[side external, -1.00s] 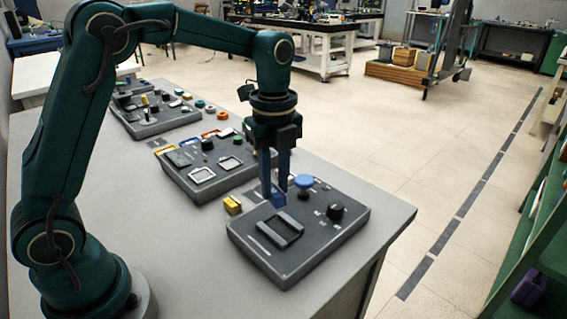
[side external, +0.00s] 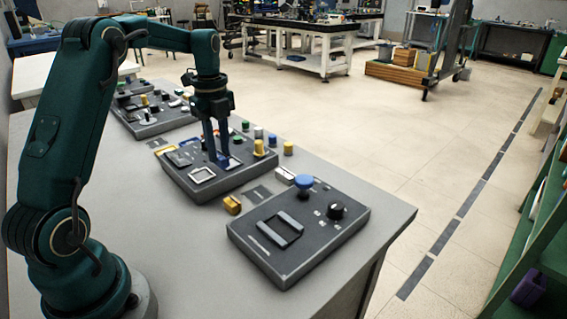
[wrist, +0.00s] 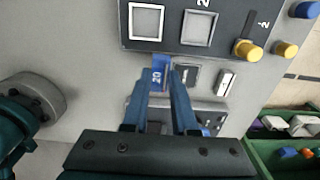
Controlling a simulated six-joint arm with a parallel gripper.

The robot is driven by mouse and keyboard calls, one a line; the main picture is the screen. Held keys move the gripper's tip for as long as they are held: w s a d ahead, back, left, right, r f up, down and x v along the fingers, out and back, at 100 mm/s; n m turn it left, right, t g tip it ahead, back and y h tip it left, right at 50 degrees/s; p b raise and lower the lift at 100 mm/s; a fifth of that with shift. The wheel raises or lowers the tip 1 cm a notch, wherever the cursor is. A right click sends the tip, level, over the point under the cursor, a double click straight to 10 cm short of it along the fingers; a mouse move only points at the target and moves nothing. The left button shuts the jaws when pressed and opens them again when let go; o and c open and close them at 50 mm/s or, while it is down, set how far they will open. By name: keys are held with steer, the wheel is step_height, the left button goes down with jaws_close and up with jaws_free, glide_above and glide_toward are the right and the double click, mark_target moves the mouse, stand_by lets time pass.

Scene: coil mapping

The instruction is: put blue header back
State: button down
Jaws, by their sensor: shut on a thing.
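My gripper (side external: 215,156) points down over the middle dark panel (side external: 178,192). It is shut on the blue header (wrist: 160,72), a small blue block with a pale "20" on its face. In the wrist view the header sits at the fingertips, close to the edge of a dark panel (wrist: 172,40) with two square frames, one white (wrist: 146,37) and one grey (wrist: 199,28). In the side view the fingers largely hide the header. I cannot tell whether the header touches the panel.
The nearest panel (side external: 255,260) carries a blue knob (side external: 304,182), a black knob (side external: 336,210) and a grey frame (side external: 280,231). A yellow block (side external: 232,205) and a white block (side external: 285,175) lie between the panels. Yellow knobs stand beside the middle panel's right side.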

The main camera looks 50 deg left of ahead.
steer(key=w+d+f, duration=0.5)
steer(key=shift+w+d, duration=0.25)
steer(key=shift+d, duration=0.1)
steer(key=shift+f, duration=1.9)
steer(key=c, duration=0.7)
jaws_free()
steer(key=shift+f, duration=0.1)
